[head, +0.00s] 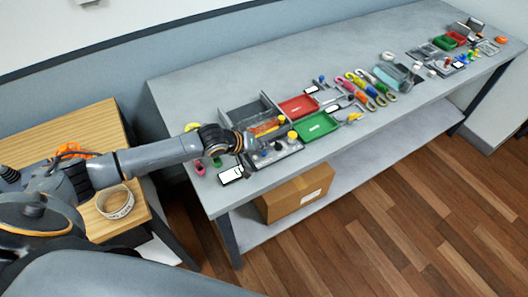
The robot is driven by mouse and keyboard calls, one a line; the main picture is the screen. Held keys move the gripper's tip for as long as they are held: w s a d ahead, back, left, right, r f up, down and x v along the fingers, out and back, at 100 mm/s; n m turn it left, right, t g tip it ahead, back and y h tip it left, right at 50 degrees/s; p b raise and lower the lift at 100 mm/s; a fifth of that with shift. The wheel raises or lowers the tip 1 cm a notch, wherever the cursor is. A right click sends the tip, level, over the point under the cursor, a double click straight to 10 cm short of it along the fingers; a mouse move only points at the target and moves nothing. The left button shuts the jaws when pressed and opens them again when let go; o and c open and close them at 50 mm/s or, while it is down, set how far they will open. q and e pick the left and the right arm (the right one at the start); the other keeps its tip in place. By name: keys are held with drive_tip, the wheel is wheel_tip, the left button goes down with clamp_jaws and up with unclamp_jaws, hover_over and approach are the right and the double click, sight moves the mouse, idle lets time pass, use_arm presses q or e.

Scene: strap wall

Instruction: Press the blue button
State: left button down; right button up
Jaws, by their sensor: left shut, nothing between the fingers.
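A grey control panel (283,156) with small knobs and buttons lies near the front edge of the table at its left end. A yellow knob (292,135) stands at its right side. I cannot surely make out a blue button on it; the parts are tiny and my gripper covers its left side. My left gripper (242,144) is shut and empty. Its fingertips are at the panel's left end, above or touching it; I cannot tell which. My right gripper is not in view.
A grey open bin (246,112), a red tray (298,107) and a green tray (314,126) stand close to the panel. Coloured straps (367,90) lie further right. A white-screened device (231,175) lies at the table's front left. A cardboard box (296,193) sits on the lower shelf.

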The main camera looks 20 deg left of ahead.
sight(262, 156)
use_arm(q)
drive_tip(key=shift+f, duration=0.4)
drive_tip(key=shift+f, duration=0.45)
idle(0.8)
drive_tip(key=shift+r, duration=0.1)
drive_tip(key=shift+r+p, duration=0.75)
drive_tip(key=shift+p, duration=0.15)
drive_tip(key=shift+r, duration=0.1)
wheel_tip(262, 156, up, 5)
drive_tip(key=p, duration=0.5)
